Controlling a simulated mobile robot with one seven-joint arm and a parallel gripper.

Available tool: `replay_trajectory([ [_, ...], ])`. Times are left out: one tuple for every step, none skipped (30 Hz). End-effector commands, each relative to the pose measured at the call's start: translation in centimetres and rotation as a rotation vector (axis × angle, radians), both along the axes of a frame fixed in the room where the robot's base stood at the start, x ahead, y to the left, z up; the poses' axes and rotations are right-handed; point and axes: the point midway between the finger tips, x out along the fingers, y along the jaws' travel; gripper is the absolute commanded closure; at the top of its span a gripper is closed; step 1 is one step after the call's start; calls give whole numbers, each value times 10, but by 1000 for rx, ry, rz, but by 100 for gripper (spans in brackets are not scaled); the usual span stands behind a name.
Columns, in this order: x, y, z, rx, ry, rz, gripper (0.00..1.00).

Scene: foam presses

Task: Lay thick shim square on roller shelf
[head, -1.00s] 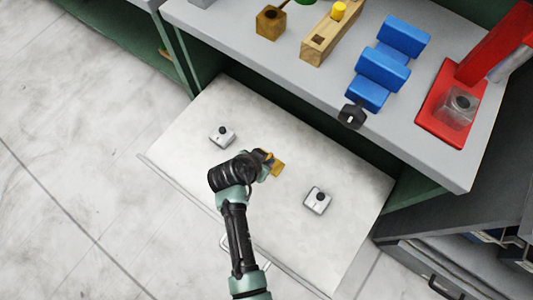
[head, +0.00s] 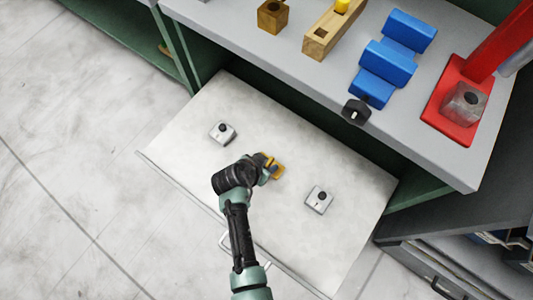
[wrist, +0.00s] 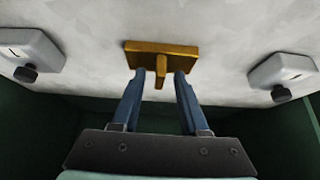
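A golden-yellow plate with an upright tab, which looks like the thick shim (head: 278,171), is at the middle of the pale pull-out shelf (head: 310,140). In the wrist view the shim (wrist: 135,50) lies flat-looking against the pale surface, just beyond my fingertips. My gripper (wrist: 160,75) is open, with a finger on each side of the tab and a gap to both. In the head view my gripper (head: 268,167) is over the shim and hides part of it.
Two white blocks with black knobs stand on the shelf, one at the left (head: 222,133) and one at the right (head: 318,200). The grey bench (head: 270,55) above the shelf carries blue blocks (head: 388,65), a wooden block (head: 335,30) and a red press (head: 460,100).

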Motion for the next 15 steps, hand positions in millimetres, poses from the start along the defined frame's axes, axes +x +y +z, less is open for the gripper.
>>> replay_trajectory([
  [0, 0, 0, 0, 0, 0, 56],
  [0, 0, 0, 0, 0, 0, 56],
  [0, 0, 0, 0, 0, 0, 56],
  [0, 0, 0, 0, 0, 0, 56],
  [0, 0, 0, 0, 0, 0, 56],
  [0, 0, 0, 0, 0, 0, 56],
  [0, 0, 0, 0, 0, 0, 56],
  [0, 0, 1, 0, 0, 0, 56],
  [0, 0, 2, 0, 0, 0, 56],
  [0, 0, 4, 0, 0, 0, 56],
  [0, 0, 7, 0, 0, 0, 56],
  [-2, 2, 9, 1, 0, 1, 56],
  [-4, 3, 12, 0, 0, 1, 56],
  [-6, 5, 17, 0, 0, 1, 56],
  [-9, 7, 23, 1, -1, 2, 56],
])
